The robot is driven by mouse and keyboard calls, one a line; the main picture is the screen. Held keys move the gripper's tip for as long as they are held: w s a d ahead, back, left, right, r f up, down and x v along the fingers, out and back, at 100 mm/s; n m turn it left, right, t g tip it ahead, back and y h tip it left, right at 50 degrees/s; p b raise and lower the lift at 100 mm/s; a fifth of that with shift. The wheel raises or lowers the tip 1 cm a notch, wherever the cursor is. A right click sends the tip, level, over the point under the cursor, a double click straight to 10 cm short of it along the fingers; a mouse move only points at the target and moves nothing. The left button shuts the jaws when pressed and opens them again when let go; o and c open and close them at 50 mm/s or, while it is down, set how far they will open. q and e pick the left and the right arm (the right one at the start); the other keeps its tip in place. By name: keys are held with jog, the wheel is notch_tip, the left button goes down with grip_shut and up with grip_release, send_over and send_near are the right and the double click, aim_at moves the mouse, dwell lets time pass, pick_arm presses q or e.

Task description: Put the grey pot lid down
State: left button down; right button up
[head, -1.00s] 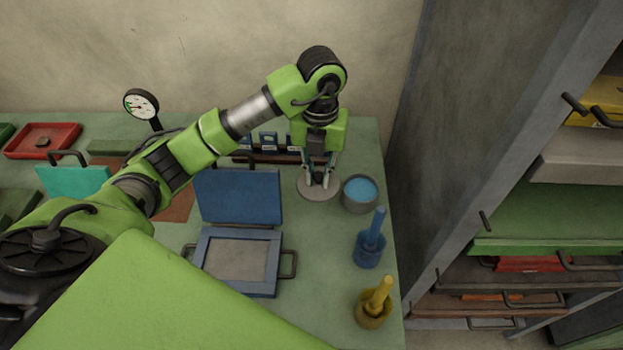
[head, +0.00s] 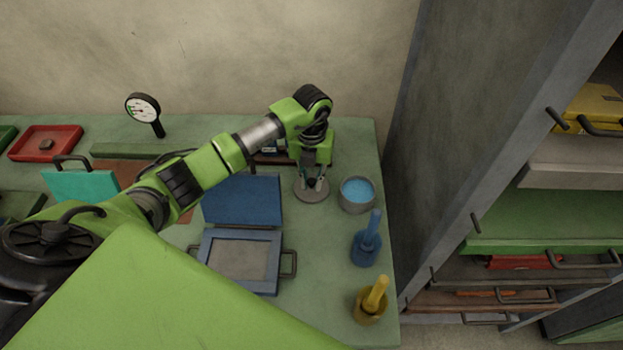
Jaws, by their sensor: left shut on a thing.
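The grey pot lid (head: 311,196) is a flat round disc at the right part of the green table, just left of the grey pot. My left gripper (head: 313,184) points down over it and is shut on its knob, which the fingers mostly hide. The lid looks level and low over the table top; I cannot tell whether it touches. The grey pot (head: 356,196) stands open with light blue contents. My right gripper is not in view.
A blue mortar (head: 366,248) and a yellow mortar (head: 369,304), each with a pestle, stand along the table's right edge. A blue hinged frame (head: 240,262) lies open left of them. A dial gauge (head: 143,109) stands at the back. A shelf rack (head: 565,215) is at the right.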

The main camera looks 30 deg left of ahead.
aim_at(312, 182)
pick_arm(q)
jog(key=shift+f, duration=0.1)
jog(key=shift+f, duration=0.15)
jog(key=c, duration=1.9)
grip_release()
jog(key=shift+r, duration=0.5)
notch_tip(312, 182, up, 12)
jog(key=b, duration=0.2)
jog(key=shift+f+b, duration=0.25)
jog(key=shift+b, duration=0.15)
